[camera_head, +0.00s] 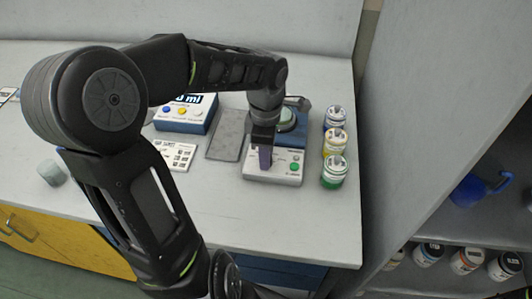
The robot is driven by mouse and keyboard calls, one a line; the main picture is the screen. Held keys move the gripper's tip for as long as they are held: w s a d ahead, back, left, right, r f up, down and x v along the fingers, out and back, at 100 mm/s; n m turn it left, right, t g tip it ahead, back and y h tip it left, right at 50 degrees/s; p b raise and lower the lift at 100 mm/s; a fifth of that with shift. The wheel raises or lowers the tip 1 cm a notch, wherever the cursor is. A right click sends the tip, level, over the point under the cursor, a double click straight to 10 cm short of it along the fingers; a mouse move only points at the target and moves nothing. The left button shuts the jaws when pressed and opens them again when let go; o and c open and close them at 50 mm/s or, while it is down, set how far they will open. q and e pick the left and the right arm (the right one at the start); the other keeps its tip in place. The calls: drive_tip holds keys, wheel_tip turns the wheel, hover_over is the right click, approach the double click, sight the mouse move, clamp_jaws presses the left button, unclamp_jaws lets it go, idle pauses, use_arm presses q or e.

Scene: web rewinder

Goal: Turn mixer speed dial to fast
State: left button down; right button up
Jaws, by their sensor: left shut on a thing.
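The mixer (287,178) stands on the worktop, with a white front panel, a dark blue body behind it and a pale round part on top. A green button (294,167) shows on the right of the panel. My left gripper (264,158) comes down from above onto the left half of the panel. It is shut on the speed dial there. The dial itself is hidden by the fingers, so its setting cannot be read. My right gripper is not in view.
Three small jars, blue (335,118), yellow (335,142) and green (334,172), stand right of the mixer. A grey tray (227,135) and a blue-and-white device (184,116) with a display lie to its left. The worktop (310,225) in front is clear.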

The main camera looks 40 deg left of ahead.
use_arm(q)
drive_tip(key=shift+m, duration=1.3)
drive_tip(key=m, duration=0.3)
drive_tip(key=shift+b, duration=0.35)
drive_tip(key=m, duration=0.7)
drive_tip(key=shift+m, duration=0.3)
drive_tip(key=m+p, duration=0.1)
drive_tip(key=m, duration=0.2)
drive_tip(key=shift+m, duration=0.3)
drive_tip(key=m, duration=0.3)
drive_tip(key=shift+r+m+p, duration=0.1)
drive_tip(key=shift+m+p, duration=0.2)
drive_tip(key=shift+m, duration=0.1)
drive_tip(key=m+p, duration=0.1)
drive_tip(key=m, duration=0.5)
drive_tip(key=shift+m, duration=0.3)
